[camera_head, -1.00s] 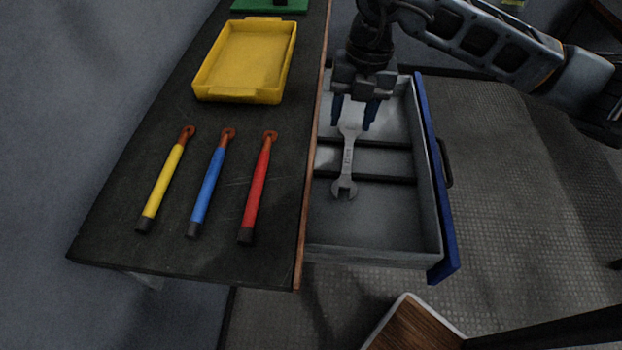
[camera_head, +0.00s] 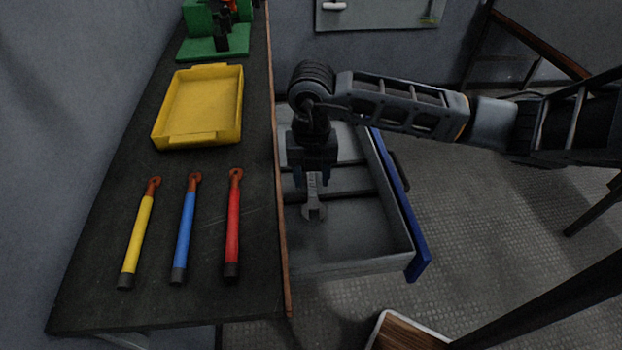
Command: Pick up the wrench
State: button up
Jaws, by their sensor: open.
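The grey metal wrench (camera_head: 313,205) is in the open drawer (camera_head: 360,240). Its lower open jaw and part of its shaft show, and its upper part is hidden by my gripper. My gripper (camera_head: 312,181) points down into the drawer over the wrench's upper part. Its two blue-tipped fingers are apart, one on each side of the wrench's shaft. I cannot tell whether the fingers touch it.
A dark workbench (camera_head: 150,300) stands left of the drawer. It bears a yellow tray (camera_head: 203,103), a green fixture (camera_head: 213,45) and yellow (camera_head: 137,238), blue (camera_head: 185,232) and red (camera_head: 233,225) handled tools. A wooden-topped stool (camera_head: 405,335) stands at the front.

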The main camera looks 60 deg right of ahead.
grip_shut()
dwell(0.4)
jog(key=shift+r, duration=0.1)
